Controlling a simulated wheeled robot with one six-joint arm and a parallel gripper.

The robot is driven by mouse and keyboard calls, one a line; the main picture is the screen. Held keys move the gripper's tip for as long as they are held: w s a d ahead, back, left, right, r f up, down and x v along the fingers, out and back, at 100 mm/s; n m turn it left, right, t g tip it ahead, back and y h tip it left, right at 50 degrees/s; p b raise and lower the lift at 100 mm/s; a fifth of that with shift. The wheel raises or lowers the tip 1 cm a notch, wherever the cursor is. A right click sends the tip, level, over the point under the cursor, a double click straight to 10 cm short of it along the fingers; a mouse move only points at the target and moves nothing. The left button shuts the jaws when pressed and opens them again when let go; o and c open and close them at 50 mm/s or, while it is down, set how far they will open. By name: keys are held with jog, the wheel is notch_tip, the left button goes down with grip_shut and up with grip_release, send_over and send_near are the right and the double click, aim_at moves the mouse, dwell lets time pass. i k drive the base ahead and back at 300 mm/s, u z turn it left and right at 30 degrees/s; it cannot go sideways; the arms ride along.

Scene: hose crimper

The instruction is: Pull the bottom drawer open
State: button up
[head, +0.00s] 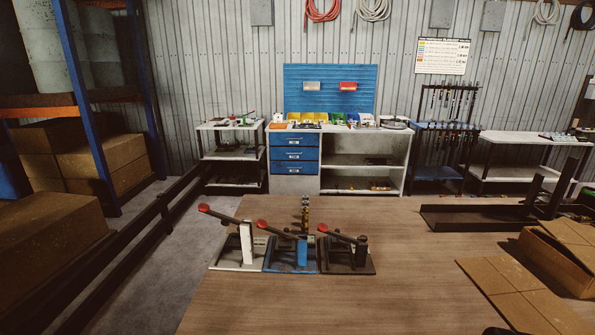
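A blue drawer unit stands under the left part of the far workbench (363,129), with drawers stacked one above another. The bottom drawer (283,168) is blue with a small pale handle at its front. It looks flush with the drawers above it, so it appears shut. The middle drawer (283,154) and the top drawer (283,139) also look shut. My gripper is not in view, so its state and its distance from the drawer do not show.
A wooden table (330,295) fills the foreground, between the camera and the drawers. Three lever crimpers stand on it: white (247,245), blue (302,252) and black (360,250). An open cardboard box (555,262) lies right. Shelving with a blue post (88,120) stands left.

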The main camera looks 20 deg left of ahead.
aim_at(289, 166)
jog(key=u, duration=3.25)
jog(key=i, duration=3.35)
jog(key=z, duration=3.15)
jog(key=i, duration=3.4)
jog(key=u, duration=0.05)
